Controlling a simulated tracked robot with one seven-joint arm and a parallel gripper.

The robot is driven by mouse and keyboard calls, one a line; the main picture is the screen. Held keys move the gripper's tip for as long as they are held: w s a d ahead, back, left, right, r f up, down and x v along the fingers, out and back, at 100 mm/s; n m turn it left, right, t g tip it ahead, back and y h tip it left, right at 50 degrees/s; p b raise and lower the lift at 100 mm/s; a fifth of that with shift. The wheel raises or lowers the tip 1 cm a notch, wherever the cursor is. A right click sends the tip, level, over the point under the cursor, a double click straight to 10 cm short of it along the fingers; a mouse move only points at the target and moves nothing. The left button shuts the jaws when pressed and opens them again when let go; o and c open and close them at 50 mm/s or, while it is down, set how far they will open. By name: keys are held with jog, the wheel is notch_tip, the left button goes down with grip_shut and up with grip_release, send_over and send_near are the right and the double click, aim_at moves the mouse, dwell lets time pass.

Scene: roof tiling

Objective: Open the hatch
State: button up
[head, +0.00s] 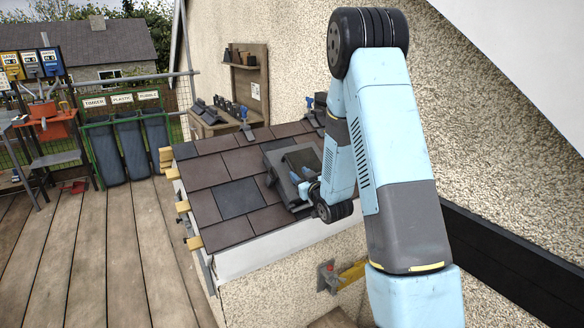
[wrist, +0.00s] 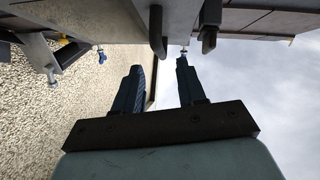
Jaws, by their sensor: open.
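The hatch (head: 286,160) is a dark grey, raised panel set among the tiles of the small roof in the head view. My gripper (head: 305,188) is at its lower right edge, and my arm covers part of that side. In the wrist view my gripper (wrist: 158,66) has its two dark fingers spread with nothing between them. Two dark curved pieces, perhaps parts of a handle (wrist: 157,32), hang from the grey surface just beyond the fingertips. They look apart from the fingers. I cannot tell whether the hatch is fully closed.
Brown and grey tiles (head: 215,173) surround the hatch. A pebbledash wall (head: 500,150) rises close on the right. Labelled bins (head: 130,145) stand at the left, with open deck boards (head: 80,250) in front.

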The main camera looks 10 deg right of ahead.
aim_at(291, 166)
jog(key=x, duration=0.8)
grip_shut()
jog(key=shift+d, duration=0.15)
dwell(0.4)
